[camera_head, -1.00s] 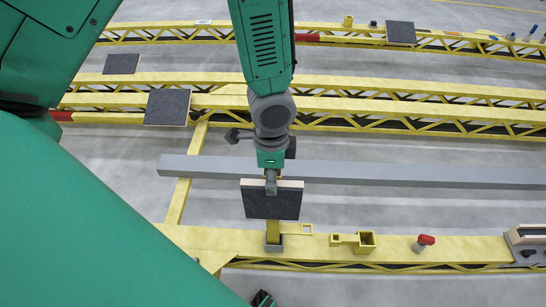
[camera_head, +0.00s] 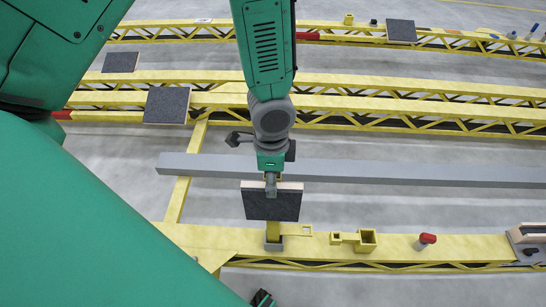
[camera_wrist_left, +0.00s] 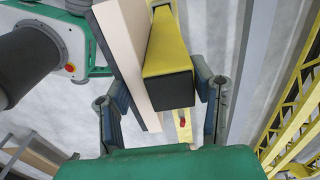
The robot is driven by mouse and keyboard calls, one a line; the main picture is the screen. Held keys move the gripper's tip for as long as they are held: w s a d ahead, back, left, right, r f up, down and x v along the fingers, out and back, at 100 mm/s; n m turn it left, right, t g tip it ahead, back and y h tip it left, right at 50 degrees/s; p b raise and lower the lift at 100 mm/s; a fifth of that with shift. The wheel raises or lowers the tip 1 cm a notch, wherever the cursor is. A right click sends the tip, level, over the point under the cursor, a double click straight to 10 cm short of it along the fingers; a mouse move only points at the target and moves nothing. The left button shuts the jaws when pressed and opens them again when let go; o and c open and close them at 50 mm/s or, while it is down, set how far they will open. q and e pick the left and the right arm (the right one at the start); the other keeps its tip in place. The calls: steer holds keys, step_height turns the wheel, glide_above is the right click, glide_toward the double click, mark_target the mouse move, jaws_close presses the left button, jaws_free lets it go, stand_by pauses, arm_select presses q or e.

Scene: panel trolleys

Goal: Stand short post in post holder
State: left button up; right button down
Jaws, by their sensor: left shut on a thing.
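My left gripper (camera_head: 270,184) comes down from above. It is shut on the post, with one finger in front of the panel. In the left wrist view the post (camera_wrist_left: 167,55) has a dark square end between the fingers (camera_wrist_left: 162,100), beside the panel's pale edge (camera_wrist_left: 125,60). The post holder (camera_head: 274,247) is a grey cup on the near yellow beam. The post's lower end meets it; I cannot tell how deep it sits. My right gripper is not seen.
The near yellow beam (camera_head: 210,238) carries a yellow square socket (camera_head: 367,240) and a red-topped knob (camera_head: 426,240) to the right. A long grey bar (camera_head: 410,174) lies behind the post. Yellow trusses with dark panels (camera_head: 167,105) stand farther back.

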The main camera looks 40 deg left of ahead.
arm_select(q)
steer(key=shift+f+b, duration=0.55)
steer(key=shift+f, duration=0.5)
steer(key=o, duration=2.1)
steer(key=shift+r, duration=0.1)
steer(key=shift+r+p, duration=4.45)
steer(key=shift+p, duration=0.35)
steer(key=shift+s+a+f+n+t+b, duration=0.2)
steer(key=shift+s+a+f+n, duration=0.55)
steer(key=shift+s+f+n, duration=1.55)
steer(key=shift+s+a+f+n+b, duration=0.35)
steer(key=shift+s+a+f+n, duration=0.65)
steer(key=shift+s, duration=2.15)
steer(key=shift+s+a+f+n+t+b, duration=0.1)
steer(key=shift+s+a+f+n+b, duration=0.25)
steer(key=shift+s+f+n, duration=2.1)
